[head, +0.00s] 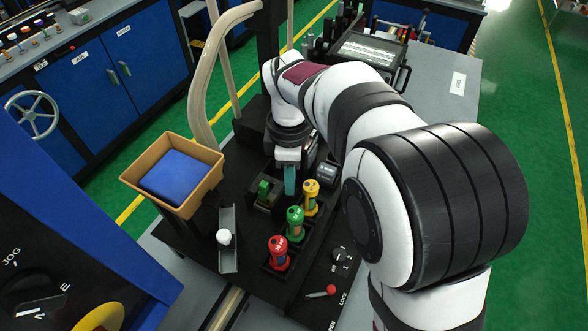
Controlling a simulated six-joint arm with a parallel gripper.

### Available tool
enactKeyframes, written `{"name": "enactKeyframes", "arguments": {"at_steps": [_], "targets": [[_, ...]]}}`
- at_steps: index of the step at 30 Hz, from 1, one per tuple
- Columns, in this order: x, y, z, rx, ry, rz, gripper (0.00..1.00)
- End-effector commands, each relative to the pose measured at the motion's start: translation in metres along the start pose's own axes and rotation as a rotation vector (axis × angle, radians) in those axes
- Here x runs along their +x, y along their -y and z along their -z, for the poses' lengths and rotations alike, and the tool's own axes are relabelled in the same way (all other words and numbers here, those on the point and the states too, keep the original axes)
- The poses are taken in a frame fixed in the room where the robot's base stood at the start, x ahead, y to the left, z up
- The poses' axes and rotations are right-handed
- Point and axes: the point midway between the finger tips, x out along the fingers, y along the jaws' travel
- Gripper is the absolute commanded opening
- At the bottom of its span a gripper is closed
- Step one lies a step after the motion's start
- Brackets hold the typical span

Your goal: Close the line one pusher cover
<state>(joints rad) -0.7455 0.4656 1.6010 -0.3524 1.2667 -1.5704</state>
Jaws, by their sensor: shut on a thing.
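My gripper (289,172) points down at the back of the dark bench plate (190,240), behind the coloured cylinders. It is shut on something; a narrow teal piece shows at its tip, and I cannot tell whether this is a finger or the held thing. A small dark box with a greyish top (326,171) stands just right of the gripper. A larger case with a clear, light top and a black handle (370,48) is at the back. No readable label marks the line one pusher cover, so I cannot tell which part it is.
Red (278,253), green (295,223) and yellow (310,197) cylinders stand before the gripper, near a green block (264,187). A selector knob (340,254) and red-tipped lever (328,291) lie right. A tan bin (207,196) and a channel holding a white ball (224,237) are left.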

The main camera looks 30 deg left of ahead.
Motion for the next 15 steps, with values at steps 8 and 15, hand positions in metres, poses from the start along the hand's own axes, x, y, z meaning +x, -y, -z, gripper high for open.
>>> {"name": "enactKeyframes", "arguments": {"at_steps": [8,15], "targets": [[-0.0007,0.0122,0.0051,0.002,-0.002,0.001,0.0],[-0.0004,0.0127,0.0054,0.002,-0.002,0.003,0.5]]}}
